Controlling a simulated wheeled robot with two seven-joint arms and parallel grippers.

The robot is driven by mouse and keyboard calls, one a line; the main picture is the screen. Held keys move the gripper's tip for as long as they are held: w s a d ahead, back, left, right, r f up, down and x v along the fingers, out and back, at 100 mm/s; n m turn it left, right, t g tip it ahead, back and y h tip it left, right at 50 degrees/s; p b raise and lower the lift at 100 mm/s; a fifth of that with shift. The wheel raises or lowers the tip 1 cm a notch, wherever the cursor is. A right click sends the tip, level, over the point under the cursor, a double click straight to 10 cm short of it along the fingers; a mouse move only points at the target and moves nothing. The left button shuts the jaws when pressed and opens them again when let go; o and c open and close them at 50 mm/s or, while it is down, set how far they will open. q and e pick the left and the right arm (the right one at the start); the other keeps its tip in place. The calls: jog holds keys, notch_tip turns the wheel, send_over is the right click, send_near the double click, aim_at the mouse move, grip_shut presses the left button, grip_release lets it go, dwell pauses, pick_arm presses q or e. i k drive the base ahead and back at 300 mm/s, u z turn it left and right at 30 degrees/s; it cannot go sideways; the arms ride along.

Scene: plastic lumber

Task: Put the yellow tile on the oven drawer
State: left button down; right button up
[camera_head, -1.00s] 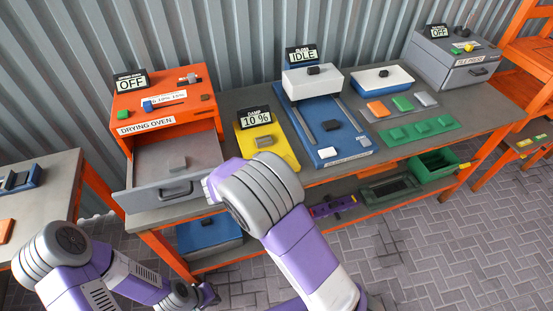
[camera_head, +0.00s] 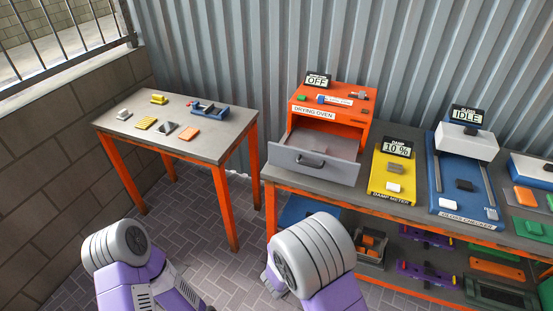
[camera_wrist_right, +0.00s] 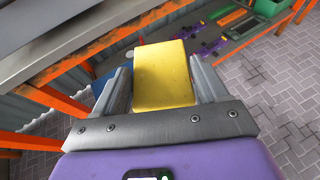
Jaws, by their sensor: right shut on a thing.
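The yellow tile (camera_wrist_right: 162,82) is between the two fingers of my right gripper (camera_wrist_right: 160,66) in the right wrist view. The gripper is shut on it. The oven drawer (camera_head: 312,167) is grey and pulled out from the orange drying oven (camera_head: 331,104). Its inside shows grey, and its front wall has a dark handle. In the head view my right arm is in front of the bench, below the drawer, and its gripper and the tile are hidden. My left arm is at the lower left; its gripper is not visible.
A side table (camera_head: 225,137) at left carries a yellow block (camera_head: 158,99), a yellow piece (camera_head: 145,123), an orange tile (camera_head: 188,134) and a blue holder (camera_head: 210,110). The yellow damp meter (camera_head: 392,180) and blue gloss checker (camera_head: 455,197) stand right of the oven. Floor shows between the tables.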

aim_at(320, 147)
jog(key=u, duration=0.65)
jog(key=k, duration=0.9)
jog(key=u, duration=0.8)
jog(key=i, duration=1.35)
jog(key=z, duration=1)
jog(key=i, duration=0.85)
jog(key=z, duration=1)
